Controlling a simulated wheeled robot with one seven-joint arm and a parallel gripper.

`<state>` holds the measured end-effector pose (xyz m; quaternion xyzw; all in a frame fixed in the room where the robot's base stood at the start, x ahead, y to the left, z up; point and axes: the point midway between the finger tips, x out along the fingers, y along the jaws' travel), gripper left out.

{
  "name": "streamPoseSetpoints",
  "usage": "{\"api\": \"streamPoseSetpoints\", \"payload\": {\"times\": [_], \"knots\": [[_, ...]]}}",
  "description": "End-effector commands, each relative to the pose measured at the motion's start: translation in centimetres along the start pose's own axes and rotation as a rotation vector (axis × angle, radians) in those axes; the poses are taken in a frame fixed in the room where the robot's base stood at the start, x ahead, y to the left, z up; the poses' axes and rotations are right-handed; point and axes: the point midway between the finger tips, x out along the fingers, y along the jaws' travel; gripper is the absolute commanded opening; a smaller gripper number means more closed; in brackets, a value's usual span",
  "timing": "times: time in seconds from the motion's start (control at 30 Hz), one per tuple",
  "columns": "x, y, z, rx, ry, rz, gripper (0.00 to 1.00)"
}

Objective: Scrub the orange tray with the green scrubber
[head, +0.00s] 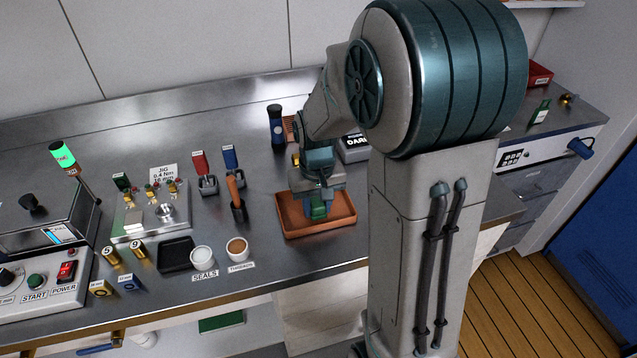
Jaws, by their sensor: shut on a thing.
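My gripper (319,203) points down over the left-middle part of the tray. It is shut on the green scrubber (319,212), which shows as a small green block below the fingers, inside the tray's outline. I cannot tell whether the scrubber touches the tray floor. My gripper and wrist hide part of the tray's back and middle.
A dark blue bottle (276,128) stands behind. My arm blocks the counter to the right.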

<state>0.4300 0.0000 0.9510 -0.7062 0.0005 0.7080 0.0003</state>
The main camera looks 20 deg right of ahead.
Motion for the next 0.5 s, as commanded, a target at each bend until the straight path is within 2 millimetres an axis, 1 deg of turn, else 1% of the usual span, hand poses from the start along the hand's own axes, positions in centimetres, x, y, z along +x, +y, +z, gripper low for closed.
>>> {"api": "streamPoseSetpoints", "payload": {"times": [0.03,0.5], "knots": [[-1.3,0.0,-0.1,-0.001,0.006,0.000,0.07],[-5.5,0.0,-0.1,-0.001,0.004,0.000,0.07]]}}
